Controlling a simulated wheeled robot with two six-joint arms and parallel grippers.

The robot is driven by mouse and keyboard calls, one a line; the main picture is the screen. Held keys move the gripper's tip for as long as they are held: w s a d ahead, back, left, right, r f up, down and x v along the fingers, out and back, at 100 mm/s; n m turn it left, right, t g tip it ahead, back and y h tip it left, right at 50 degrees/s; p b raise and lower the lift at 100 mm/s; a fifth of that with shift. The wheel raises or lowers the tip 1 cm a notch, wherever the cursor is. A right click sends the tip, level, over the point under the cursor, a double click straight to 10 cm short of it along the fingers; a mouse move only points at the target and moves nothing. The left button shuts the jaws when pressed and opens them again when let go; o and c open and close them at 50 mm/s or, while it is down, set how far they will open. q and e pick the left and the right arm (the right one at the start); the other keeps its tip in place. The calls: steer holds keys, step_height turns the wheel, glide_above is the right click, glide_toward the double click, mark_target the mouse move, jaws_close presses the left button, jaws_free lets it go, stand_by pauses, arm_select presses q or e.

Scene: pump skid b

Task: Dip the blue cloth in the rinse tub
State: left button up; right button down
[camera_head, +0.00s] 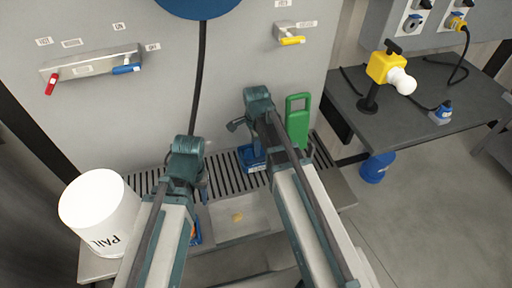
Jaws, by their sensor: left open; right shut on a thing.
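My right gripper (244,124) is shut over the back of the drain bench, its fingers mostly hidden by its own wrist; I cannot make out what it holds. A blue box-like thing with a white label (252,158) stands on the slats just below it; it may be the rinse tub, but the label is unreadable. No blue cloth can be made out for certain. My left gripper (190,165) is open over the left part of the bench, its fingers largely hidden. A blue and orange thing (195,236) is mostly hidden behind my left arm.
A white pail (100,212) stands at the bench's left end. A grey basin (240,216) holds a small yellowish piece. A green handled thing (297,121) stands behind my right arm. A dark table (420,115) is at right, a blue container (375,167) below it.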

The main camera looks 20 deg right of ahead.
arm_select(q)
steer(key=shift+f+b, duration=0.65)
steer(key=shift+b, duration=0.05)
arm_select(e)
steer(key=shift+f, duration=0.65)
stand_by(0.8)
arm_select(q)
steer(key=shift+r, duration=0.1)
step_height(320, 180, up, 7)
steer(key=p, duration=0.7)
arm_select(e)
step_height(320, 180, up, 7)
steer(key=shift+r, duration=0.1)
arm_select(q)
step_height(320, 180, up, 12)
steer(key=p, duration=1.2)
steer(key=shift+r+p, duration=0.2)
steer(key=shift+p, duration=0.15)
arm_select(e)
step_height(320, 180, up, 12)
steer(key=shift+r, duration=0.2)
